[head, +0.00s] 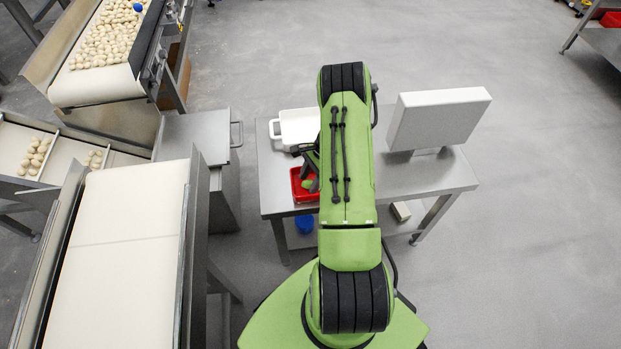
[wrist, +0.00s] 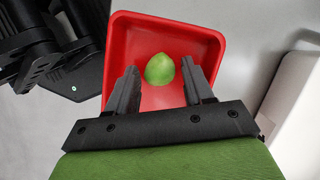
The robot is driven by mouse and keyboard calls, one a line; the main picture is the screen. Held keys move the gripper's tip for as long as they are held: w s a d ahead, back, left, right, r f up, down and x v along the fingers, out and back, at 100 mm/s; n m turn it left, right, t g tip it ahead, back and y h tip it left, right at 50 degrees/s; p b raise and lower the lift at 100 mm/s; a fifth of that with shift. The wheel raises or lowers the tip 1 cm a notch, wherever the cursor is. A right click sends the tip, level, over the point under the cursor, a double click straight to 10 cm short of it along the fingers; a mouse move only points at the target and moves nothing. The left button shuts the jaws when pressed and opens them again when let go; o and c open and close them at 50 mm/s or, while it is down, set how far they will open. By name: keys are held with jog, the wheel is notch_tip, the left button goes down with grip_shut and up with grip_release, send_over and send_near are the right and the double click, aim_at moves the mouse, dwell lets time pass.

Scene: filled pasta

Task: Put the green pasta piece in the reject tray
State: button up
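The green pasta piece (wrist: 160,69) is a small rounded green lump in the wrist view. It lies over the floor of the red tray (wrist: 207,42), near its middle. My gripper (wrist: 162,78) is open, with one finger on each side of the piece and a gap visible between each finger and it. In the head view the red tray (head: 297,196) sits on the steel table, partly hidden by my arm. A small bit of green shows at the tray there, and I cannot tell whether it is the pasta.
A white tray (head: 298,124) stands behind the red tray on the steel table (head: 430,176). A pale box-like panel (head: 437,117) stands at the table's right. Left are conveyors; the nearer white belt (head: 127,250) is empty, the far one (head: 105,35) carries pale pasta.

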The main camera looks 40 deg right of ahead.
jog(key=shift+r, duration=0.3)
jog(key=w+p+v, duration=0.1)
jog(key=p+v, duration=0.3)
jog(key=v, duration=0.8)
jog(key=w+a+r+n+h, duration=0.2)
jog(key=a+r+n, duration=0.55)
jog(key=r, duration=0.75)
jog(key=s+a+r+n+t+h, duration=0.1)
jog(key=s+a+r+n, duration=0.4)
jog(key=a, duration=0.3)
jog(key=s+a+r+n+t+h, duration=0.1)
jog(key=s+a+r+n+t, duration=0.2)
jog(key=a+r, duration=0.5)
jog(key=s+a+n, duration=0.3)
jog(key=s+n, duration=0.2)
jog(key=s, duration=0.5)
jog(key=shift+s+a+t, duration=0.25)
jog(key=shift+a+t, duration=0.05)
